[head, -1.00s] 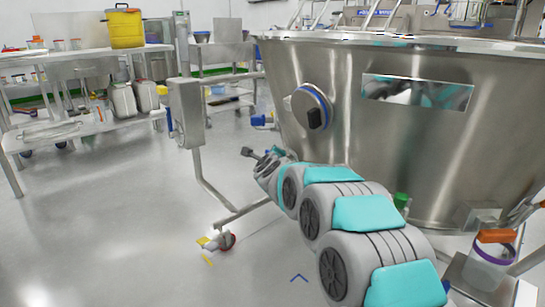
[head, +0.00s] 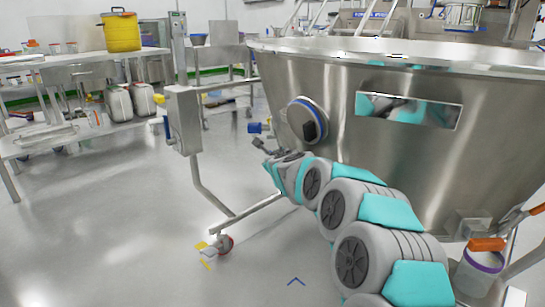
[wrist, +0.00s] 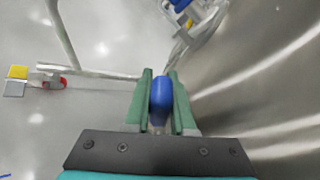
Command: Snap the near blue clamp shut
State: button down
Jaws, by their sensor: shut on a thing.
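In the wrist view, my gripper (wrist: 160,78) has its two green fingers closed on either side of a blue handle (wrist: 161,98), which I take for the near blue clamp's. The rest of this clamp is hidden by the fingers. In the head view, my gripper (head: 262,146) is small and low beside the left side of the steel vessel, and its hold cannot be made out there. Another blue part (head: 256,128) shows just beyond it; a blue part with metal fittings (wrist: 181,5) also shows at the top of the wrist view.
The large steel vessel (head: 400,165) stands close along my arm's right. A steel stand (head: 185,120) with a caster leg (head: 222,243) is to the left. A table (head: 60,62) with a yellow bucket (head: 122,30) stands back left.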

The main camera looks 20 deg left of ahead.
jog(key=c, duration=0.8)
grip_release()
jog(key=shift+o, duration=0.2)
jog(key=shift+s, duration=0.1)
jog(key=b+v, duration=0.1)
jog(key=v, duration=0.6)
jog(key=shift+s+d, duration=0.15)
jog(key=shift+s, duration=0.1)
jog(key=shift+r, duration=0.1)
